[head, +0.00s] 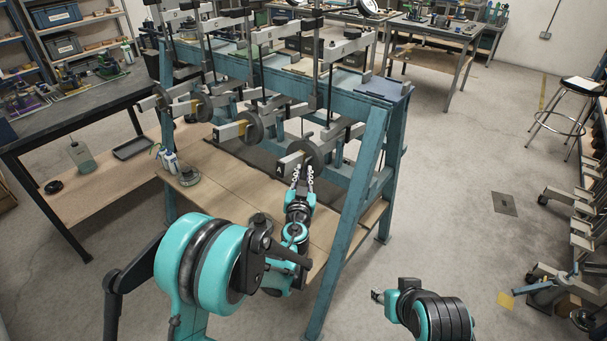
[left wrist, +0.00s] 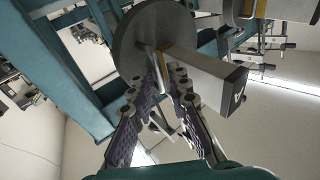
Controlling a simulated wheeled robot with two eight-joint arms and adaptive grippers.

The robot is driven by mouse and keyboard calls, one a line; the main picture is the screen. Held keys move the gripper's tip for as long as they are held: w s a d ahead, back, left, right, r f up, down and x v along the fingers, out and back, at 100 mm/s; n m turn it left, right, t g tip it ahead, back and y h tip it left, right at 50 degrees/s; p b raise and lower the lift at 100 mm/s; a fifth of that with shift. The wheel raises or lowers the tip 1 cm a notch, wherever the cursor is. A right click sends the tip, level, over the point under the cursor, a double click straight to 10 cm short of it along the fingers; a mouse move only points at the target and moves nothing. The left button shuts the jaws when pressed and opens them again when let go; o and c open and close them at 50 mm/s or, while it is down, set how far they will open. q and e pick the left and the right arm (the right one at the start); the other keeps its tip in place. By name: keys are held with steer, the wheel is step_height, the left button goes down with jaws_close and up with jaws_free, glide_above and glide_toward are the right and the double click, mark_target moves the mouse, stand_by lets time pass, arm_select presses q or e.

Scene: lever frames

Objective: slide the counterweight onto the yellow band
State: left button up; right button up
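A dark round counterweight (head: 314,150) hangs on the nearest lever bar (head: 290,163), whose end is marked A. In the left wrist view the counterweight (left wrist: 135,42) is close above my fingers, and the bar (left wrist: 215,77) runs out from it to the lower right. The yellow band (left wrist: 179,50) shows on the bar on the outer side of the disc, close to its face. My right gripper (head: 377,296) is low at right, too small to read.
Similar levers with discs (head: 253,126) stand in a row to the left on the blue frame (head: 372,140). The frame's slanted leg is close right of my left arm. A wooden shelf (head: 235,185) lies below.

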arm_select(q)
steer(key=shift+s, duration=0.1)
steer(key=s, duration=1.2)
steer(key=shift+a, duration=0.3)
steer(key=shift+w, duration=0.1)
steer(key=s+a+r+n+g+y, duration=0.1)
steer(key=s+a+n+g+y, duration=0.2)
steer(key=a, duration=0.5)
steer(key=s+a+r+n+g+y, duration=0.1)
steer(key=s+a+g+y, duration=0.15)
steer(key=s+a, duration=0.45)
steer(key=s+f+m+g+h, duration=0.1)
steer(key=s+f+g+h, duration=0.1)
steer(key=s, duration=0.5)
steer(key=s+f+m+g+h, duration=0.1)
steer(key=s+f+g+h, duration=0.1)
steer(key=s, duration=0.6)
steer(key=shift+s+g, duration=0.15)
steer(key=shift+g, duration=0.6)
